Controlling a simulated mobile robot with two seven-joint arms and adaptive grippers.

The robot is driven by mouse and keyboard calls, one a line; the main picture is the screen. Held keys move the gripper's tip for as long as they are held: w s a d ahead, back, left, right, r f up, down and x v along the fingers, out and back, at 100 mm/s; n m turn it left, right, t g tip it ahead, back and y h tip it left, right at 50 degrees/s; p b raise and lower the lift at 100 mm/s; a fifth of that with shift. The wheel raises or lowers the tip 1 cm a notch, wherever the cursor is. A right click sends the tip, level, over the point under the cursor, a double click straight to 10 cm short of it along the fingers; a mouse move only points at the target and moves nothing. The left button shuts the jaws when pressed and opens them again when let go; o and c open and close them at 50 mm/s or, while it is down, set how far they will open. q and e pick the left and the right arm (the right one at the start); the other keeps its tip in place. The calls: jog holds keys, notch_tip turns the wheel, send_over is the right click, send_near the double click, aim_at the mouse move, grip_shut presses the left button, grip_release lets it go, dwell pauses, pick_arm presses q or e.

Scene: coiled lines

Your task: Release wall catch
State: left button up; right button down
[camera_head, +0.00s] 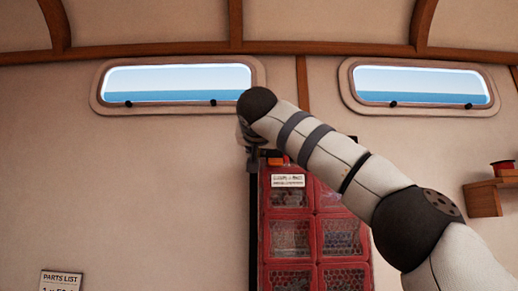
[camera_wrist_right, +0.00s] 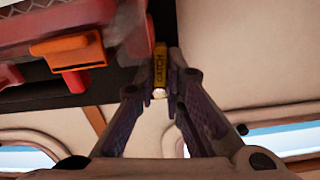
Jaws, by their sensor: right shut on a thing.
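The wall catch is a yellow tab (camera_wrist_right: 160,62) lettered CATCH, with a pale round end. In the right wrist view it lies between the fingertips of my right gripper (camera_wrist_right: 162,88), which is shut on it. In the head view my right gripper (camera_head: 252,155) is at the top left corner of a red cabinet (camera_head: 312,205), partly hidden by my wrist; the catch cannot be made out there. An orange piece (camera_head: 273,155) sits on the cabinet's top edge. It also shows in the right wrist view (camera_wrist_right: 68,52). My left gripper is not in view.
The cabinet has several clear-fronted compartments and a white label (camera_head: 288,181). Two windows (camera_head: 178,82) (camera_head: 420,84) are set in the wall above. A wooden shelf (camera_head: 486,198) with a red spool (camera_head: 503,168) is at right. A parts list (camera_head: 61,281) hangs lower left.

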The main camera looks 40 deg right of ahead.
jog(key=shift+w+a+r+m, duration=0.25)
jog(key=shift+r+m, duration=0.1)
jog(key=shift+m, duration=2.35)
jog(key=shift+w+a+r+m, duration=0.2)
jog(key=shift+r+m, duration=0.15)
jog(key=shift+m, duration=2.35)
jog(key=shift+w+a+r+m, duration=0.15)
jog(key=shift+a+r+m, duration=0.15)
jog(key=shift+m, duration=2.4)
jog(key=c, duration=1.7)
grip_release()
jog(key=shift+r, duration=0.1)
jog(key=v, duration=1.2)
